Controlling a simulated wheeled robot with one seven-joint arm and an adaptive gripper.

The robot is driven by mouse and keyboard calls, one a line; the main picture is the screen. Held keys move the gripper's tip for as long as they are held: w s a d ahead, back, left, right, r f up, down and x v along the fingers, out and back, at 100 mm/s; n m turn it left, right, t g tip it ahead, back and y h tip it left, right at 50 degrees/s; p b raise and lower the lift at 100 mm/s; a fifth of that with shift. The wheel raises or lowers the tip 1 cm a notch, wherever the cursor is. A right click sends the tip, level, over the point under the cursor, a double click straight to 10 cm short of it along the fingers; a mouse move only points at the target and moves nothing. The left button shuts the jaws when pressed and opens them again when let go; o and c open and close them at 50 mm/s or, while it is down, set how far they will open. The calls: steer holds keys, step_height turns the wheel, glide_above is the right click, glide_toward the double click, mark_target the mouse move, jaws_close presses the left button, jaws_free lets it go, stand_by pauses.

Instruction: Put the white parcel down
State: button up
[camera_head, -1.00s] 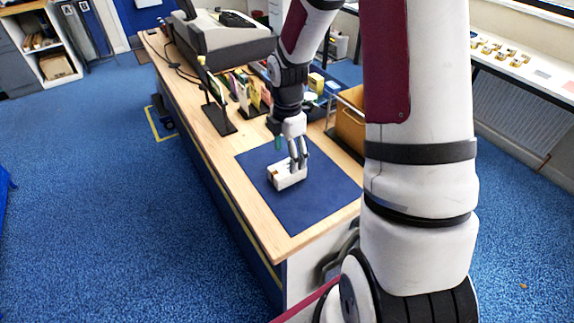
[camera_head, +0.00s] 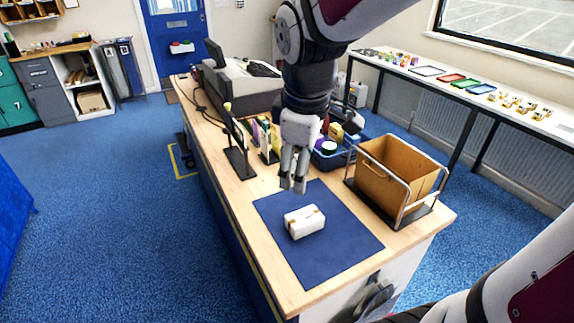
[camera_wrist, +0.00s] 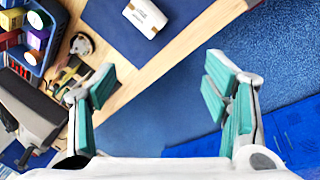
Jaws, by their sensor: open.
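The white parcel (camera_head: 304,222), a small box with brown tape at its edges, lies flat on the blue mat (camera_head: 345,258) on the wooden counter. It also shows at the top of the wrist view (camera_wrist: 145,17), apart from the fingers. My gripper (camera_head: 293,186) is above the far part of the mat, behind the parcel in the head view and not touching it. In the wrist view my gripper (camera_wrist: 165,95) has its teal finger pads spread wide with nothing between them.
A brown carton (camera_head: 393,172) in a metal rack stands right of the mat. Upright dividers (camera_head: 238,150) and a blue bin (camera_head: 332,157) of small items stand behind it. A grey machine (camera_head: 240,90) is at the counter's far end. The mat around the parcel is clear.

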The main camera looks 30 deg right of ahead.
steer(key=s+a+r+m+t, duration=0.1)
steer(key=s+a+r+m, duration=0.1)
steer(key=s+m, duration=0.2)
steer(key=s+a+r+m+t+y, duration=0.1)
steer(key=s+a+r+m, duration=0.2)
steer(key=s, duration=0.4)
steer(key=shift+r+m+t, duration=0.25)
steer(key=shift+m+t, duration=0.15)
steer(key=shift+m, duration=0.4)
